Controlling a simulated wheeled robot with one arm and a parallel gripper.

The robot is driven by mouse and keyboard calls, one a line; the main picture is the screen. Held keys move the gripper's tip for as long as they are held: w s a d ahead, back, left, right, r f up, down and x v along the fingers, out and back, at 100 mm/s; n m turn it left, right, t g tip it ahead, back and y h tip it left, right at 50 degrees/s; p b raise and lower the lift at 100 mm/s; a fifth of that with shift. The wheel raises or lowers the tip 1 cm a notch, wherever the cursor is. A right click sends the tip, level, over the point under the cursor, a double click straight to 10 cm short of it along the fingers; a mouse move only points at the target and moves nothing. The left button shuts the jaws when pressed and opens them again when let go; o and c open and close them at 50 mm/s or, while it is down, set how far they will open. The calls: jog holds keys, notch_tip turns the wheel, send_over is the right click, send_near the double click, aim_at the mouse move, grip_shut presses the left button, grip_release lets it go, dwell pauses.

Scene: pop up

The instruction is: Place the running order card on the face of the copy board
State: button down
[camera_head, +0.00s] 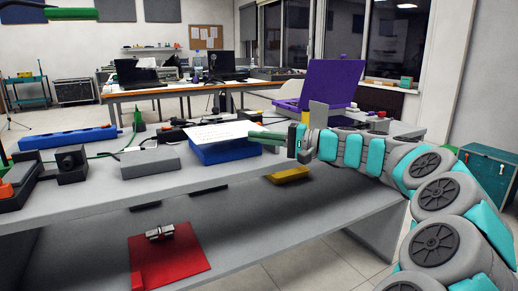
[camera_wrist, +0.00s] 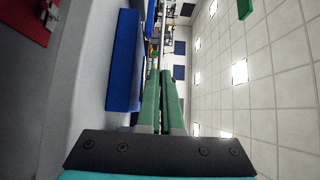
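The running order card (camera_head: 222,131) is a white sheet with lines of print, lying roughly flat over the blue copy board (camera_head: 224,152) on the bench. My gripper (camera_head: 263,136) reaches in from the right, its green fingers at the card's right edge. In the wrist view, the gripper (camera_wrist: 160,100) has its fingers close together, with a thin pale edge between them that looks like the card edge-on. The blue board (camera_wrist: 124,60) stands beside the fingers there, with a narrow gap. Whether the card touches the board is hard to tell.
A grey block (camera_head: 150,162) and a long blue holder (camera_head: 67,138) sit left of the board. A purple case (camera_head: 328,84) stands behind my gripper.

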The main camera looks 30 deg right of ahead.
aim_at(259, 161)
jog(key=shift+w+d, duration=0.2)
jog(key=shift+w, duration=0.25)
jog(key=shift+f, duration=1.75)
jog(key=shift+b, duration=0.3)
jog(key=shift+f, duration=0.2)
jog(key=c, duration=1.1)
grip_release()
